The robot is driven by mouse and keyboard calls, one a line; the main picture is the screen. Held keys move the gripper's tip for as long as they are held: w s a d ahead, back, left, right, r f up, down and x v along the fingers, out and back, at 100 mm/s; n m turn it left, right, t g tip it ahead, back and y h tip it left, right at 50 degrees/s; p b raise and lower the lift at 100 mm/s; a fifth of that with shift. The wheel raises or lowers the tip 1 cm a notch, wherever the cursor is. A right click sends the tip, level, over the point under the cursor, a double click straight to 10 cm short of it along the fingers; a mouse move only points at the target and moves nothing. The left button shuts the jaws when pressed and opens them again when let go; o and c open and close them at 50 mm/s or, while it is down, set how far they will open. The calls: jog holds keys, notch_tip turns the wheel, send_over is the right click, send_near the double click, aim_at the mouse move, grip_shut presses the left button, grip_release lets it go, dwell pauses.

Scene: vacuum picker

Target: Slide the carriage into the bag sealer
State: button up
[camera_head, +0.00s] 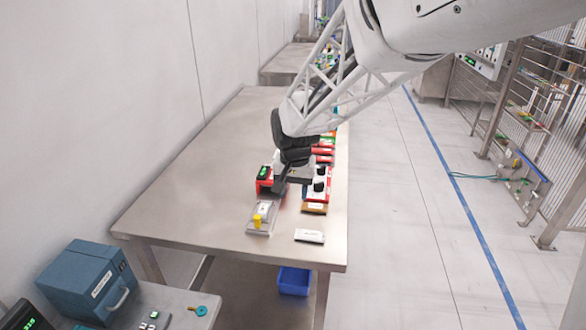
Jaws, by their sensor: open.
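What looks like the carriage is a small white block (264,209) with a yellow knob (257,221) at its near end. It sits on a flat grey track (250,227) near the front of the steel table. What looks like the bag sealer is a red housing with a green-lit display (265,171), at the far end of the track. The block is on the near side of the housing. My gripper (287,184) is open, low over the table, just right of the red housing and beyond the block. The arm hides part of the area behind it; contact with anything cannot be told.
A red-and-white unit with black knobs (319,184) stands close on the right, with a brown box (314,208) before it. A white packet (309,236) lies near the front edge. More red items line the right edge behind. The table's left side (190,195) is clear.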

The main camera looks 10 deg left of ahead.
send_over(257, 217)
jog(key=shift+g, duration=0.3)
notch_tip(257, 217, down, 7)
jog(key=shift+s+f, duration=0.1)
jog(key=shift+f, duration=3.8)
jog(key=shift+c, duration=0.3)
grip_shut()
